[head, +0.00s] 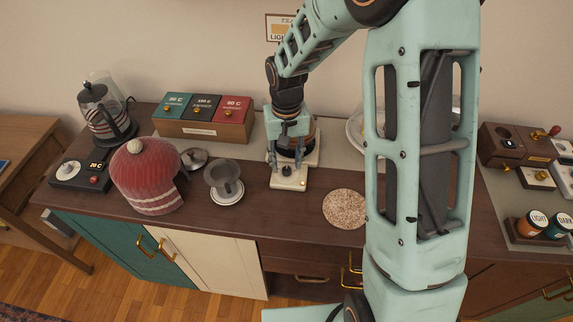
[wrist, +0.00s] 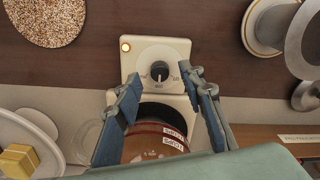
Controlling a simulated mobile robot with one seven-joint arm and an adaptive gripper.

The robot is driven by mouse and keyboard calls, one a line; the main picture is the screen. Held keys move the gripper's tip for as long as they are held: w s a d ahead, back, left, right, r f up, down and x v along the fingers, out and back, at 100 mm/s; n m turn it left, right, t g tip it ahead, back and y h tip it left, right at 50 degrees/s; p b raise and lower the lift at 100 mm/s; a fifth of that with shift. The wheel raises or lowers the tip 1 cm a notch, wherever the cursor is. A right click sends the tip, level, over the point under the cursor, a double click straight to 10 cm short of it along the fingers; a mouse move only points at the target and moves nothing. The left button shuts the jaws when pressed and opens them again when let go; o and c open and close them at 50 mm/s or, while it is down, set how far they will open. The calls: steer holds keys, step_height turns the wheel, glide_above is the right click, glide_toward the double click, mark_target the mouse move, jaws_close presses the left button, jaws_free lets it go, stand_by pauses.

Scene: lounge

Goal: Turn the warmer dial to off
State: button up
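The warmer (head: 288,182) is a cream unit on the dark counter, with its front panel (wrist: 180,48) showing in the wrist view. The dial (wrist: 158,62) is a round pale knob with a dark pointer toward the lower label in the wrist view; the small lettering is hard to read. An amber light (wrist: 126,46) glows beside it. A round vessel with reddish-brown contents (wrist: 150,147) and white labels sits on the warmer, partly hidden. My gripper (head: 285,164) is above the warmer.
A cork-like round mat (head: 345,208) lies right of the warmer. A grey cup-shaped dripper (head: 223,180) and a red striped cosy (head: 147,178) stand left. A wooden box with coloured panels (head: 204,122) is behind. My arm hides part of the counter's right side.

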mark_target(286, 171)
steer(key=shift+f, duration=1.15)
jaws_close()
steer(key=shift+n, duration=0.3)
steer(key=n, duration=0.5)
steer(key=shift+w, duration=0.1)
steer(key=n, duration=0.6)
steer(key=shift+p, duration=0.35)
steer(key=shift+n, duration=0.3)
